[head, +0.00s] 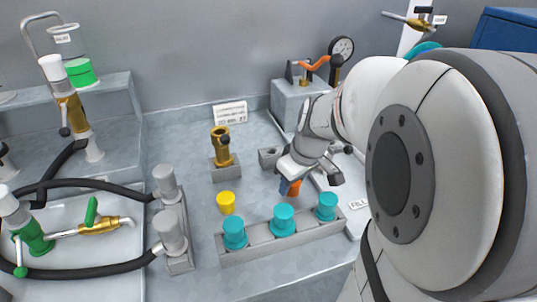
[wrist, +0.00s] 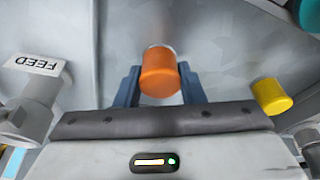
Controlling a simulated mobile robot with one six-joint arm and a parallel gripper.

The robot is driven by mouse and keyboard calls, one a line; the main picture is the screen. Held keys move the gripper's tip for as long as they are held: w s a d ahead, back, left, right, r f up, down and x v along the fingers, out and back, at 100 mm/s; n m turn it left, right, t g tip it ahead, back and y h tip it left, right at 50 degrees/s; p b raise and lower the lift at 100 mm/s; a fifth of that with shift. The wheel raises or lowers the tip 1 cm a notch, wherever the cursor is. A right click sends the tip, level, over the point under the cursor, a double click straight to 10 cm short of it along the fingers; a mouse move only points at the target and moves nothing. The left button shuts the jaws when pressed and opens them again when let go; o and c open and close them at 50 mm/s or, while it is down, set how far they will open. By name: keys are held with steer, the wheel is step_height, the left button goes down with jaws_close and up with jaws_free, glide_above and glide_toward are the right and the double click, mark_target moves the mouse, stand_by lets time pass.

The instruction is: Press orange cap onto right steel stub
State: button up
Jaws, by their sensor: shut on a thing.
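My gripper (head: 291,186) is shut on the orange cap (head: 297,188), low over the bench behind the row of teal caps. In the wrist view the orange cap (wrist: 159,76) sits between the two blue fingers of my gripper (wrist: 160,88), with a thin grey rim at its far end. A grey steel stub (wrist: 28,118) stands at the left of the wrist view beside a FEED label (wrist: 37,65), apart from the cap. Two grey cylinders (head: 170,231) stand on a block at left in the head view. I cannot tell which is the right stub.
Teal caps (head: 283,219) stand on a grey bar (head: 255,250) in front of my gripper. A yellow cap (head: 226,202) sits to its left; a brass fitting (head: 221,146) stands behind. Black hoses (head: 95,268) are at left. My arm hides the right side.

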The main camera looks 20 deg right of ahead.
steer(key=shift+f, duration=0.15)
steer(key=o, duration=1)
steer(key=shift+o, duration=0.2)
steer(key=shift+r+p, duration=1.35)
steer(key=shift+r, duration=0.7)
